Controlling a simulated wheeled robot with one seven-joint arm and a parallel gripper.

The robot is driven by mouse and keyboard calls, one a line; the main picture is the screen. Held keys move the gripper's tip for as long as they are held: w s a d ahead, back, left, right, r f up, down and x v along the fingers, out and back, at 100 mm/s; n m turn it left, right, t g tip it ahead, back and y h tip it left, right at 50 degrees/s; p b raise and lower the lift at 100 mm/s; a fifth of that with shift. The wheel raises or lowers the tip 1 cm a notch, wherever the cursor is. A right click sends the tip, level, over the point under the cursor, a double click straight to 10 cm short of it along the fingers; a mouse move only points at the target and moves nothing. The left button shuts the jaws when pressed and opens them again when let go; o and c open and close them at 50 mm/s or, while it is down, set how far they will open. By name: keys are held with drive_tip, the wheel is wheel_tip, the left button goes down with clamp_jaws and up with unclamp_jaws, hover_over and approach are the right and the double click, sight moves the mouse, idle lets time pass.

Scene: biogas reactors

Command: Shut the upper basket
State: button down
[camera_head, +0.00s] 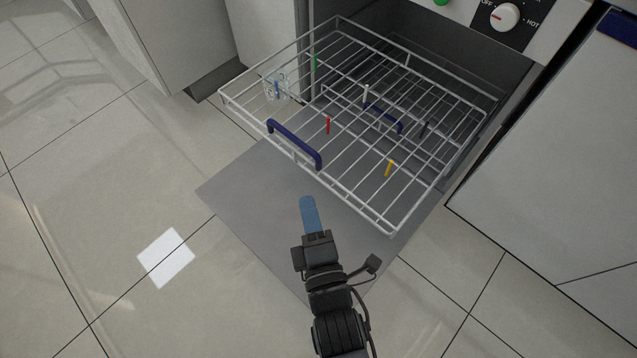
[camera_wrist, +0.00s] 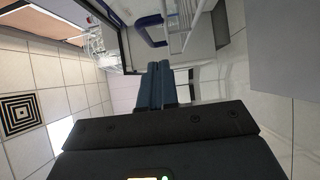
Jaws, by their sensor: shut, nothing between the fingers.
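The upper basket (camera_head: 352,176) is a white wire rack pulled out of the open appliance cavity. It has a dark blue handle (camera_head: 295,146) on its front edge and several coloured pegs, among them red, yellow and green. In the wrist view a blue handle (camera_wrist: 150,31) shows above the fingertips, with white wires to its right. My gripper (camera_head: 308,202) has blue fingers, which are shut and empty. In the head view it is in front of the basket, just below the handle and apart from it. The fingers also show in the wrist view (camera_wrist: 161,68).
A lower rack with a blue handle (camera_head: 384,118) sits beneath the upper basket, further in. The grey open door (camera_head: 250,197) lies low under the baskets. A control panel with a white knob (camera_head: 504,17) is above the cavity. White cabinets flank it; tiled floor is clear at left.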

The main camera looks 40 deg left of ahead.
drive_tip(key=w+a+p, duration=0.1)
drive_tip(key=w+a, duration=0.1)
drive_tip(key=w, duration=0.3)
drive_tip(key=shift+w+a, duration=0.25)
drive_tip(key=shift+a, duration=0.05)
drive_tip(key=shift+w, duration=0.15)
